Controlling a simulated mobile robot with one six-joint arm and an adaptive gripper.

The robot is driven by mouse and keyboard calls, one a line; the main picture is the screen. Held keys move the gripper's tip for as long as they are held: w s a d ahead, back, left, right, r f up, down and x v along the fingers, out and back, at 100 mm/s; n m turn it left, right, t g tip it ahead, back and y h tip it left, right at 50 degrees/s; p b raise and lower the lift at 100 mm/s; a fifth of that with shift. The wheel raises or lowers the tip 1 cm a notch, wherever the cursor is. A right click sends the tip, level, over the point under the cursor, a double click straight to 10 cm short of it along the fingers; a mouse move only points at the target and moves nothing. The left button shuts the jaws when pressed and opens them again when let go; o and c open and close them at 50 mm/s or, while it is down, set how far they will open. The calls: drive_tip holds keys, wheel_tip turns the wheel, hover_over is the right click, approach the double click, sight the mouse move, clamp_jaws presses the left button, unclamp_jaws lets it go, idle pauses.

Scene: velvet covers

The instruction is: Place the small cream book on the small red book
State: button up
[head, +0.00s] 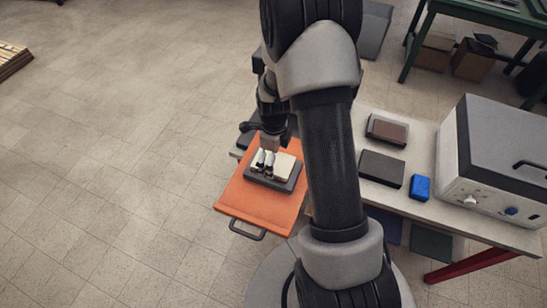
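The small cream book (284,167) lies on a larger dark grey book (285,184) on the orange tray. My gripper (264,160) points down at the left part of the cream book, with its fingertips over or against it. The fingers look close together, but I cannot tell whether they grip the book. A small brownish-red book (388,131) lies on a grey book (372,128) on the table to the right of my arm; it is the only reddish small book in view. My arm hides the middle of the scene.
The orange tray (255,207) has a dark handle at its front. The pale table (455,222) also bears a dark book (382,168), a small blue book (419,187) and a big grey machine (495,150) at right. Open floor lies at left.

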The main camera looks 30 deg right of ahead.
wheel_tip(320, 180, up, 19)
drive_tip(key=s+a+n+t+p, duration=0.1)
drive_tip(key=a+n+p, duration=0.2)
drive_tip(key=n+p, duration=0.15)
drive_tip(key=s+a+r+n+t, duration=0.1)
drive_tip(key=s+a+r+n, duration=0.3)
drive_tip(key=s+r+n, duration=0.3)
drive_tip(key=s+a+r+n+t, duration=0.2)
drive_tip(key=s+a+r+n, duration=0.3)
drive_tip(key=n, duration=1.2)
drive_tip(key=s+r, duration=0.3)
drive_tip(key=s, duration=0.3)
drive_tip(key=shift+s+a+r+t+b, duration=0.2)
drive_tip(key=shift+s+r+t+b, duration=0.05)
drive_tip(key=shift+s+t+b, duration=0.1)
